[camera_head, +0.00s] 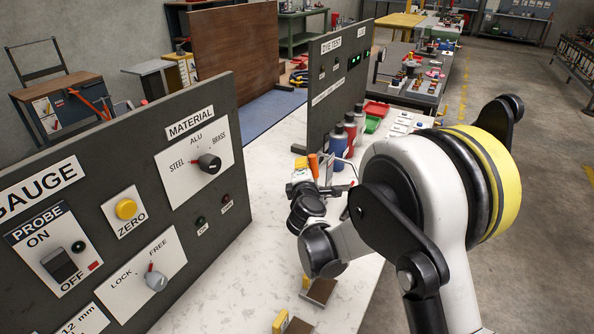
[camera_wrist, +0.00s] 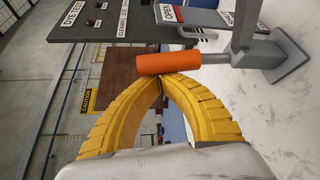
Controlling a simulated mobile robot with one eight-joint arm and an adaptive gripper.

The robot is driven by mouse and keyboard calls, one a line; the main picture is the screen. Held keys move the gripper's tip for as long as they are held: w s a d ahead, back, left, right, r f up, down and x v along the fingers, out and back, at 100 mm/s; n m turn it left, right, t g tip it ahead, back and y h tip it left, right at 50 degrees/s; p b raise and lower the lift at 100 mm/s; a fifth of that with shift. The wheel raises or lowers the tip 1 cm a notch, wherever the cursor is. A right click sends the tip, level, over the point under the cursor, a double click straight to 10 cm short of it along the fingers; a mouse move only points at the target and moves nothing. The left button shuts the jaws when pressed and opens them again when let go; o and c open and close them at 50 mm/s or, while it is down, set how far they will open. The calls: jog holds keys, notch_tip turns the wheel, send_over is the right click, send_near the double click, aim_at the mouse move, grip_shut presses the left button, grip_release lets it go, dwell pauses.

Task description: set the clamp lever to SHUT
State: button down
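The clamp lever has an orange grip (camera_wrist: 168,64), which lies across the wrist view just beyond my fingertips. Its grey arm runs right to a grey clamp body (camera_wrist: 275,55). A red OPEN label (camera_wrist: 170,13) is above the grip. In the head view the orange grip (camera_head: 313,166) stands up beyond my wrist, which partly hides the clamp.
The GAUGE panel (camera_head: 130,190) with knobs and switches fills the left. The white bench top (camera_head: 265,185) is bare between the panels.

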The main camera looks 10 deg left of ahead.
jog(key=shift+s+d+r, duration=0.2)
jog(key=shift+d, duration=0.4)
jog(key=shift+s+d+r, duration=0.15)
jog(key=shift+d, duration=0.4)
jog(key=shift+s+d+r+b, duration=0.1)
jog(key=shift+s+d+b, duration=0.15)
jog(key=shift+d, duration=0.25)
jog(key=shift+s+d+b, duration=0.15)
jog(key=shift+d+b, duration=0.05)
jog(key=shift+d, duration=0.3)
jog(key=shift+d, duration=0.15)
